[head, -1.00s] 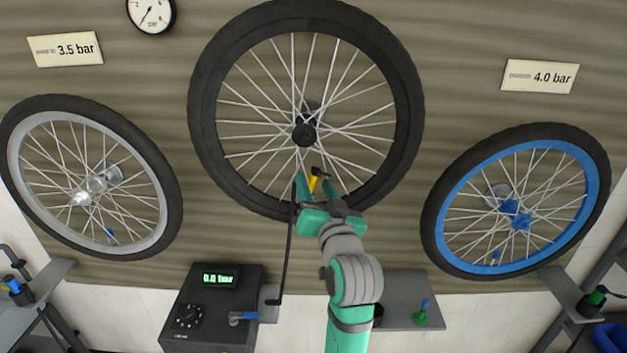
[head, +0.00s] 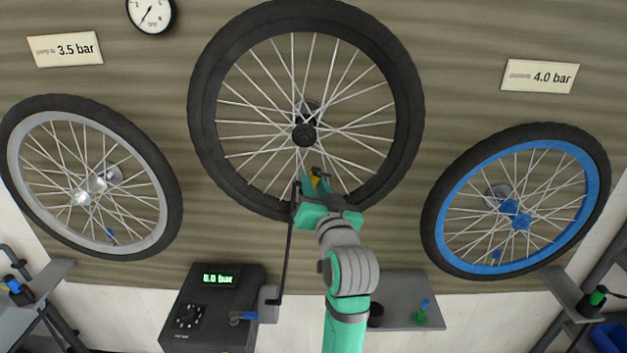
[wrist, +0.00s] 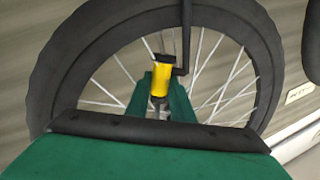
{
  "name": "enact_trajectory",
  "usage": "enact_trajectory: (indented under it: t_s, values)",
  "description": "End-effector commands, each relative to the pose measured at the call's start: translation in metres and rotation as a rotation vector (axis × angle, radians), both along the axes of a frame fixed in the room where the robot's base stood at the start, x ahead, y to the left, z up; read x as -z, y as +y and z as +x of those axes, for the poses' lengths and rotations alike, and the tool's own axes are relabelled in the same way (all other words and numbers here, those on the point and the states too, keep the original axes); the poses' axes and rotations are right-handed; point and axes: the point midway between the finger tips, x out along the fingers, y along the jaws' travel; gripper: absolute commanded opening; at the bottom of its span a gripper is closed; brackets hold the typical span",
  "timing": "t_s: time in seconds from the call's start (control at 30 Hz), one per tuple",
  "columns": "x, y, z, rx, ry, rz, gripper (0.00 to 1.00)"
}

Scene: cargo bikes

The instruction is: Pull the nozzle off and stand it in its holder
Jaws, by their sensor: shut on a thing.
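The nozzle (head: 315,175) has a yellow body and a black head, at the lower rim of the middle black wheel (head: 205,110). My gripper (head: 311,184) is shut on it. In the wrist view the yellow nozzle body (wrist: 176,81) sits between the green fingertips, with a small pale metal part just below it. Whether the nozzle still sits on a valve cannot be told. A black hose (head: 287,255) runs from the nozzle down to the pump box (head: 217,318). A dark round cup (head: 376,314), perhaps the holder, stands on the grey shelf (head: 405,291), partly behind my arm.
The pump display reads 0.0 bar. A green and blue piece (head: 422,312) stands on the shelf. A silver-rimmed wheel (head: 165,205) hangs left, a blue-rimmed wheel (head: 592,180) right. Side racks (head: 30,295) stand at both edges.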

Motion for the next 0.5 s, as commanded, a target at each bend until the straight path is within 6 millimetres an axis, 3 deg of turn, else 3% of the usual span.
enact_trajectory:
  t_s: [0.5]
  values:
    - [-0.01, -0.0031, 0.0003, -0.001, -0.003, 0.001, 0.0]
